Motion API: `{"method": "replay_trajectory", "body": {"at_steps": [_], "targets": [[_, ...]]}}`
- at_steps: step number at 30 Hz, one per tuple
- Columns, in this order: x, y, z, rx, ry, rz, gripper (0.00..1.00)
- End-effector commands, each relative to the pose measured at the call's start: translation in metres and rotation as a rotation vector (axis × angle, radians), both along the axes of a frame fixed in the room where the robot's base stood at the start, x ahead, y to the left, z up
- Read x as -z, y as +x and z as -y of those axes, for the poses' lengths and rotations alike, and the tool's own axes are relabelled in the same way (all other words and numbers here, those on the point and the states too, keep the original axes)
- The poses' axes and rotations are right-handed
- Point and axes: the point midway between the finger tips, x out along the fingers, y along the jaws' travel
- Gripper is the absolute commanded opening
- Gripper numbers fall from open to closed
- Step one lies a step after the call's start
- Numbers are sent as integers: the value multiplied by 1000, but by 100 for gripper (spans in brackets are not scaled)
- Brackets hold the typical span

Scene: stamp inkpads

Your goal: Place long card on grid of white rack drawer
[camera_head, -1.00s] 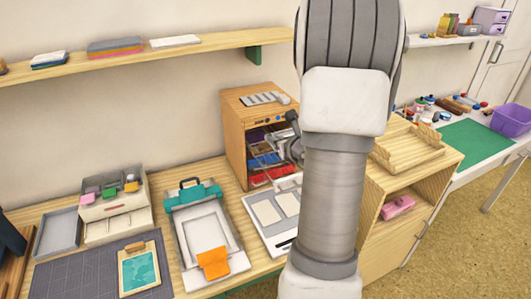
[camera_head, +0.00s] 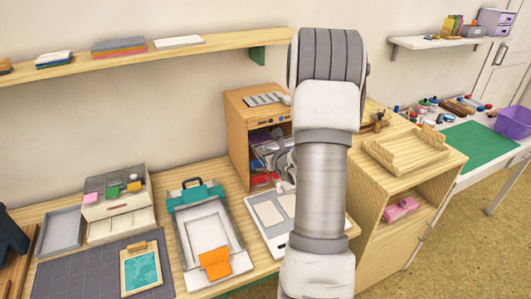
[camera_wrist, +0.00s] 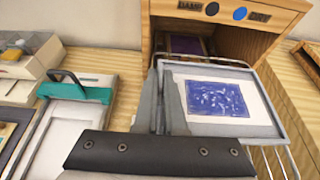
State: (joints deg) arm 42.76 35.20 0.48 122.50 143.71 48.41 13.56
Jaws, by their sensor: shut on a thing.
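My gripper (camera_wrist: 163,100) is shut on the left edge of a white card (camera_wrist: 258,108) with a dark blue print, in the wrist view. The card lies flat over a grey-white wire rack drawer (camera_wrist: 284,134) that sticks out of a wooden cabinet (camera_wrist: 225,33). I cannot tell whether the card touches the rack's grid, since the card covers much of it. In the head view, my arm hides part of the wooden cabinet (camera_head: 240,130), and the gripper is at its open front; the card is not clear there.
A press with a teal clamp (camera_wrist: 88,92) stands left of the cabinet. A white tray with pale pads (camera_head: 268,216) lies in front of it. A wooden stand with a raised tray (camera_head: 400,150) is to the right, beyond my arm.

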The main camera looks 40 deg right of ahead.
Motion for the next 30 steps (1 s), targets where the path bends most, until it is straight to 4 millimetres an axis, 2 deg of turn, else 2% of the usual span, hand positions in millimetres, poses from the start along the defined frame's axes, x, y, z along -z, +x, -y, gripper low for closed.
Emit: {"method": "replay_trajectory", "body": {"at_steps": [5, 6, 10, 23, 30], "targets": [[5, 0, 0, 0, -1, 1, 0], [3, 0, 0, 0, 0, 0, 14], [3, 0, 0, 0, 0, 0, 37], [-3, -1, 0, 0, 1, 0, 37], [-18, -42, -9, 3, 0, 0, 37]]}}
